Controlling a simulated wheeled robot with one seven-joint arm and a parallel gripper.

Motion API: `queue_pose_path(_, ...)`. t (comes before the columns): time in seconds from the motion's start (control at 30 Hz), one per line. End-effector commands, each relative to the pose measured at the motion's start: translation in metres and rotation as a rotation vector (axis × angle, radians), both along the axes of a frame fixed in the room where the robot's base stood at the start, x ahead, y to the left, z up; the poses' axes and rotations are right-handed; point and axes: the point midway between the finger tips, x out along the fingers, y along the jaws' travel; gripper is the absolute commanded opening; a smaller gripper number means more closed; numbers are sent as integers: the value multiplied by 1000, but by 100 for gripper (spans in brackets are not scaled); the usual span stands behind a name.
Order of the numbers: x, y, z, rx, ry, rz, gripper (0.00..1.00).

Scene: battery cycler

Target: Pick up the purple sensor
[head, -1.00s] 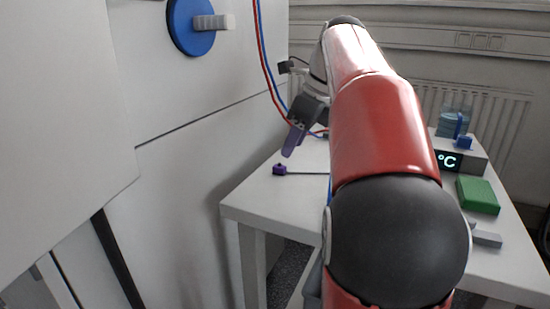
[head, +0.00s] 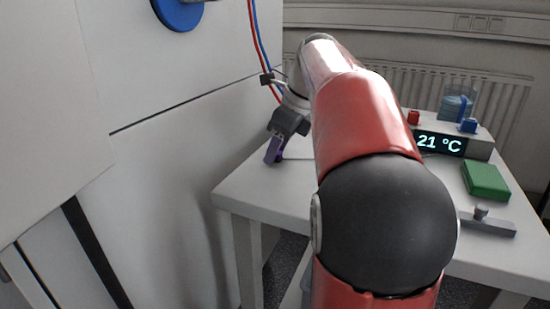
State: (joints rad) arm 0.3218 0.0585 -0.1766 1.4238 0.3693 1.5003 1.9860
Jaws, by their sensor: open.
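The purple sensor (head: 271,159) is on the white table near its back left edge, with a thin dark cable running right from it. The jaws are open. I cannot tell whether the fingers touch the sensor or stand on both sides of it.
On the white table (head: 240,196) to the right are a box with a 21 °C display (head: 440,143), a green block (head: 486,181) and a grey bar with a knob (head: 490,223). A white cabinet wall (head: 160,165) stands close on the left. Red and blue hoses (head: 258,45) hang behind my gripper.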

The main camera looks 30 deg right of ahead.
Motion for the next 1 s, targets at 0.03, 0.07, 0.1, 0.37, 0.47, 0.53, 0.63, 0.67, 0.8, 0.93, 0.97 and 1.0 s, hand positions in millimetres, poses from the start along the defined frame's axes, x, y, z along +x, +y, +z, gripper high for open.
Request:
queue_pose_path(0.03,0,0,0,0,0,0,44)
queue_pose_path(0.07,0,0,0,0,0,0,44)
queue_pose_path(0.1,0,0,1,0,0,0,42)
queue_pose_path(0.37,0,0,1,0,0,0,8)
queue_pose_path(0.47,0,0,1,0,0,1,0)
queue_pose_path(0.53,0,0,1,0,0,1,0)
queue_pose_path(0.63,0,0,1,0,0,1,0)
queue_pose_path(0.67,0,0,1,0,0,1,0)
queue_pose_path(0.8,0,0,13,0,0,1,0)
queue_pose_path(0.93,1,0,39,-2,-3,1,0)
queue_pose_path(0.97,1,0,46,-2,-3,1,0)
queue_pose_path(1.0,1,0,54,-2,-3,1,0)
